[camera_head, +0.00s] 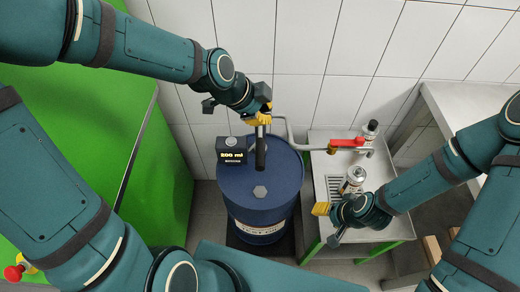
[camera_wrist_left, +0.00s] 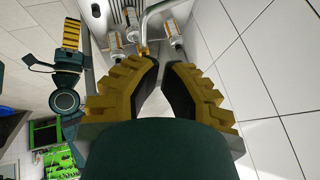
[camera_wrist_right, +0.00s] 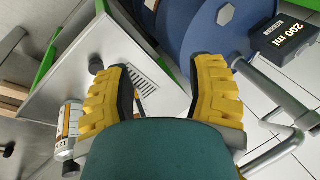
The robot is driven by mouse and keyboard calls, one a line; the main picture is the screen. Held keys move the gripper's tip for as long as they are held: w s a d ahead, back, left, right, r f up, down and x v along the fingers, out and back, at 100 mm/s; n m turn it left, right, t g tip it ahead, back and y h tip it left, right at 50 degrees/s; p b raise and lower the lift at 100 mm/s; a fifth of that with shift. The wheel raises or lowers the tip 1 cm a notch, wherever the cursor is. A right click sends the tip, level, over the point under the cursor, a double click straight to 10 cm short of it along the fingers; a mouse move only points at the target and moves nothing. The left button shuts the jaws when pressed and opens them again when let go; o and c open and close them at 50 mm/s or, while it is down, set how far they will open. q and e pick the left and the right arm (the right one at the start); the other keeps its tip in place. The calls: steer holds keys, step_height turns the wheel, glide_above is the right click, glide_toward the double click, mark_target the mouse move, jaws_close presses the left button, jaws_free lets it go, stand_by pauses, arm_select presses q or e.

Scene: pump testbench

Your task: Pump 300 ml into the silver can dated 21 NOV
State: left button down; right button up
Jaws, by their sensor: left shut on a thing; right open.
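My left gripper (camera_head: 260,117) is shut on the pump handle (camera_head: 261,155), a dark upright grip above the blue drum (camera_head: 265,190). The drum's display (camera_head: 233,155) reads 200 ml; it also shows in the right wrist view (camera_wrist_right: 281,40). A silver can (camera_head: 352,180) stands by the drain grille. Another can (camera_head: 370,131) stands behind the red-handled spout (camera_head: 346,143). Several cans show in the left wrist view, one at the left (camera_wrist_left: 115,43). Their dates are too small to read. My right gripper (camera_head: 328,222) is open and empty in front of the bench; its fingers also show in the right wrist view (camera_wrist_right: 168,80).
The metal bench (camera_head: 325,160) with its drain grille (camera_head: 333,188) stands right of the drum. A green cabinet (camera_head: 140,170) fills the left side. A second metal table (camera_head: 450,105) is at the far right. A tiled wall (camera_head: 300,60) closes the back.

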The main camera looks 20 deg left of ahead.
arm_select(q)
steer(key=b, duration=0.5)
glide_above(263, 147)
step_height(263, 147, down, 7)
steer(key=shift+w+a+f, duration=0.1)
steer(key=shift+w, duration=0.05)
steer(key=shift+f+b, duration=0.65)
arm_select(e)
step_height(263, 147, down, 7)
steer(key=s, duration=0.2)
steer(key=shift+a+r+g, duration=0.2)
steer(key=shift+g, duration=0.1)
arm_select(q)
steer(key=shift+f, duration=0.1)
arm_select(e)
steer(key=shift+f, duration=0.15)
arm_select(q)
steer(key=shift+f+b, duration=0.3)
steer(key=shift+b, duration=0.25)
arm_select(e)
steer(key=shift+w+f, duration=0.1)
steer(key=shift+f, duration=0.25)
steer(key=shift+s, duration=0.2)
